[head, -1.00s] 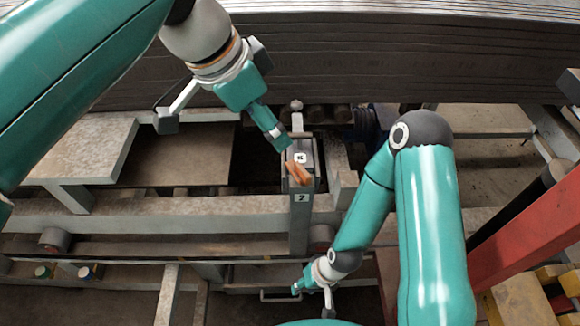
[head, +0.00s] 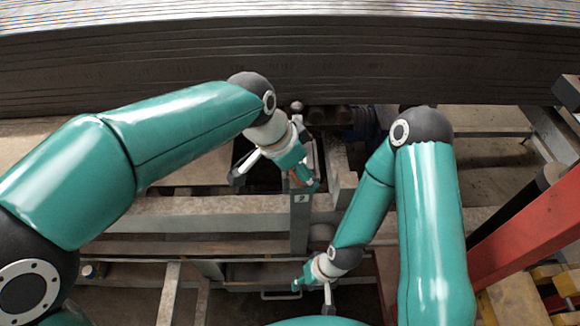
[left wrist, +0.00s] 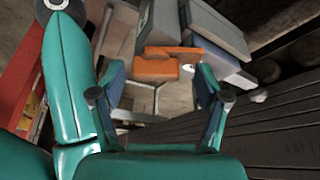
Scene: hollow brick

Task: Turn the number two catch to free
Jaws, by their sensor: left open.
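The number two catch is an orange lever (left wrist: 155,65) on a grey post (head: 301,220) marked with a 2. In the head view my left gripper (head: 306,180) is over the post top and hides most of the lever. In the left wrist view my left gripper (left wrist: 159,82) is open, with the orange lever seen between and beyond its fingers. Whether they touch it I cannot tell. My right gripper (head: 312,285) is low in front of the post, away from the catch; its finger opening is too small to make out.
A stack of dark plates (head: 290,60) spans the back. Grey beams (head: 210,205) run across left of the post. A red beam (head: 525,230) slants at the right. A metal block (head: 342,180) stands just right of the post.

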